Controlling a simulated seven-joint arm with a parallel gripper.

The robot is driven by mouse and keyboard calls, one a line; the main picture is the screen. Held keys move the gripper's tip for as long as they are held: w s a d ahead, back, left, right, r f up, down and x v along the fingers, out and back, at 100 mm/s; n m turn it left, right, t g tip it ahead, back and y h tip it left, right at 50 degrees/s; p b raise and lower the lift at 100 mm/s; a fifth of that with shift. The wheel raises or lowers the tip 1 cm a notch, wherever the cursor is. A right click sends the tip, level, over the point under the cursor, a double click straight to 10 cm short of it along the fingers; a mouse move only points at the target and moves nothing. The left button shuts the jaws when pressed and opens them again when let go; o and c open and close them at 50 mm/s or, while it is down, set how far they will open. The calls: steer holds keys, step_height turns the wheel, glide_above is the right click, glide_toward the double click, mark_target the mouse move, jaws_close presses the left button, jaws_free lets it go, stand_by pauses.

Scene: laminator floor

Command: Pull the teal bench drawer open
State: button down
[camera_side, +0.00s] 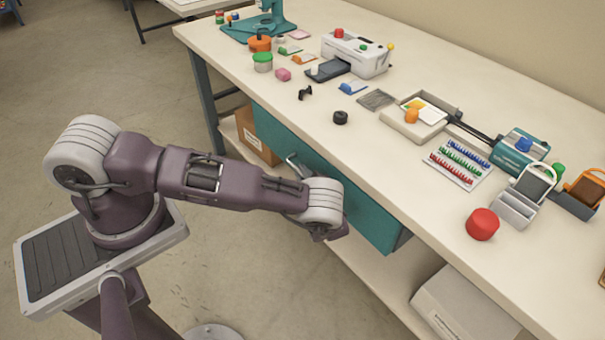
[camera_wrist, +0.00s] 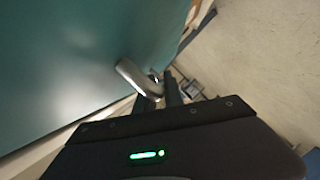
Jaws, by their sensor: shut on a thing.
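The teal bench drawer (camera_side: 372,222) is under the front edge of the bench top, and its teal face fills the upper left of the wrist view (camera_wrist: 70,60). I cannot tell whether it stands out from the bench at all. Its grey metal handle (camera_wrist: 133,76) curves out from the face; one end shows in the side view (camera_side: 293,161). My gripper (camera_wrist: 168,88) is shut on the handle, its dark fingers at the handle's end in the wrist view. In the side view my wrist hides the fingers and the rest of the handle.
The bench top (camera_side: 400,170) holds a white laminator (camera_side: 357,55), a tray (camera_side: 412,122), a red knob-like object (camera_side: 482,223) and several small items. A cardboard box (camera_side: 257,137) and a pale box (camera_side: 460,305) sit on the lower shelf. The floor before the drawer looks clear.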

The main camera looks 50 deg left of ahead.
steer(key=s, duration=2.8)
steer(key=shift+s, duration=0.25)
steer(key=c, duration=1.7)
jaws_free()
steer(key=v, duration=0.7)
steer(key=shift+d, duration=0.1)
